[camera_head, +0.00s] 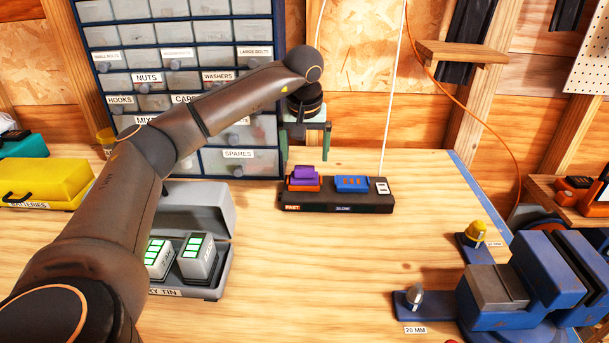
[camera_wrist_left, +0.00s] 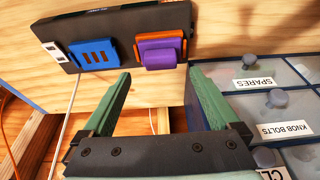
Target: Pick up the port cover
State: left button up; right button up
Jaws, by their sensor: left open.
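A purple piece (camera_head: 304,173), which looks like the port cover, sits on the orange bay (camera_head: 304,186) at the left end of a black charger (camera_head: 338,203) on the bench. In the left wrist view the purple piece (camera_wrist_left: 160,52) lies just beyond my fingertips, with the orange bay (camera_wrist_left: 185,47) around it. My left gripper (camera_head: 306,150) is open and empty, pointing down above and behind the purple piece. Its green fingers (camera_wrist_left: 160,75) stand apart with bare bench between them. My right gripper is not in view.
Beside the orange bay is a blue slotted bay (camera_head: 352,184) and a white switch plate (camera_head: 382,187). The drawer cabinet (camera_head: 280,85) stands close behind. An open grey tin (camera_head: 222,260) holds batteries at left; a blue vise (camera_head: 520,285) stands right. The middle bench is clear.

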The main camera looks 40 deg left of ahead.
aim_at(304, 168)
pick_arm(q)
jog(key=x, duration=0.4)
jog(key=shift+s+f, duration=0.15)
jog(key=shift+f, duration=0.3)
jog(key=c, duration=1.3)
jog(key=shift+r, duration=0.15)
